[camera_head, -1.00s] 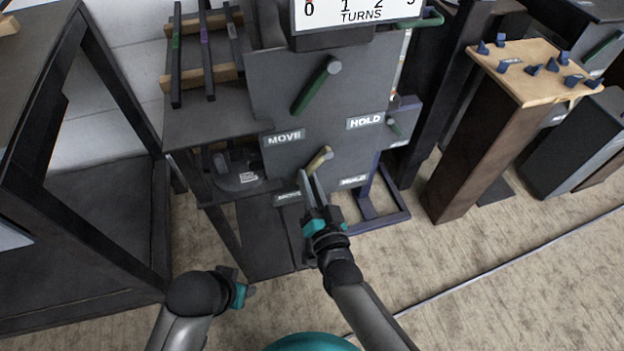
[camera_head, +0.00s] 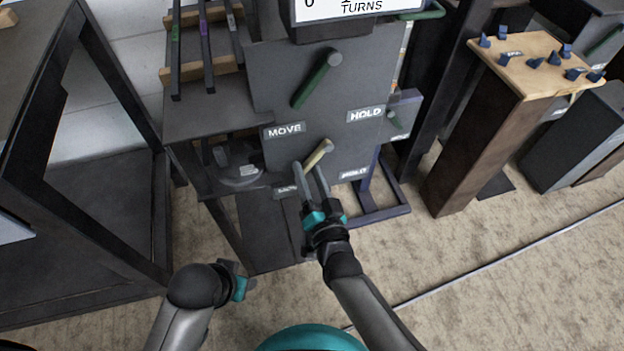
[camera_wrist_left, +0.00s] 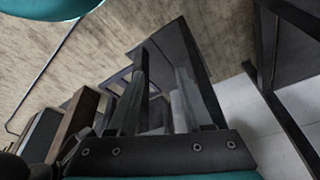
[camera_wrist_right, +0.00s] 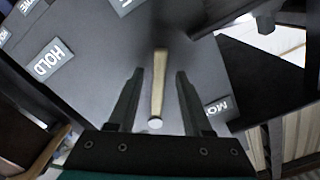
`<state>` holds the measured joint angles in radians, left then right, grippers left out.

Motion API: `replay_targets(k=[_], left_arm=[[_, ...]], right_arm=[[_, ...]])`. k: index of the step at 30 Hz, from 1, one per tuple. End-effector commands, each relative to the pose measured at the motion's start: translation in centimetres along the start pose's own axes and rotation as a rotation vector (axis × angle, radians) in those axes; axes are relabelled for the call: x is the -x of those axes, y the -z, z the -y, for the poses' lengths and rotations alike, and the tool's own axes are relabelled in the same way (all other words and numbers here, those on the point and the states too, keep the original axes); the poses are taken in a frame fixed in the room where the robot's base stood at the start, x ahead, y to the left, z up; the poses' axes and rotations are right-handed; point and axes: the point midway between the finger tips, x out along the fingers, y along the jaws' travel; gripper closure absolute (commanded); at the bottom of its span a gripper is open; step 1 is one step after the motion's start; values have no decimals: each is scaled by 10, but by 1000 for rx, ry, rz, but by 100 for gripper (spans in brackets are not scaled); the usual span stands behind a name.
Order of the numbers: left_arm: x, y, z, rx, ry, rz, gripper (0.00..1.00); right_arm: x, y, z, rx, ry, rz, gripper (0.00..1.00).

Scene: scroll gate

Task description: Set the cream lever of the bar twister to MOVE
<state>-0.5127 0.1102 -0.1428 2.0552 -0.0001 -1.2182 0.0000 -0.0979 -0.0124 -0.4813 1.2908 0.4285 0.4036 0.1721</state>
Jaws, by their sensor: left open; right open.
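The cream lever (camera_head: 319,153) is low on the dark grey panel of the bar twister (camera_head: 290,90), slanting down and left from its rounded upper end. It lies between the lower MOVE label (camera_head: 286,191), partly hidden by my gripper, and the lower HOLD label (camera_head: 354,174). My right gripper (camera_head: 308,167) is open at the lever. In the right wrist view the cream lever (camera_wrist_right: 159,80) stands between the two open fingers with a gap on both sides. My left gripper (camera_head: 245,286) is open, low and left, away from the panel; its fingers show in the left wrist view (camera_wrist_left: 160,90).
A green lever (camera_head: 317,80) sits higher on the panel, with its own MOVE (camera_head: 284,130) and HOLD (camera_head: 365,114) labels. A rack of bars (camera_head: 207,50) stands upper left. A wooden-topped pedestal (camera_head: 545,70) with blue pieces is right. Carpet is clear in front.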

Motion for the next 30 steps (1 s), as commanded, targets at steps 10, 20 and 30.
replay_targets(k=[10, 20, 30], left_arm=[[-19, -14, 0, 0, 0, 37, 50], [-46, -47, -1, -4, -3, 98, 50], [-65, -62, 3, -9, 3, 103, 50]], right_arm=[[37, 1, 0, 1, -2, 4, 50], [104, 1, 1, 0, -1, 4, 50], [148, 0, 0, -1, 0, 1, 50]])
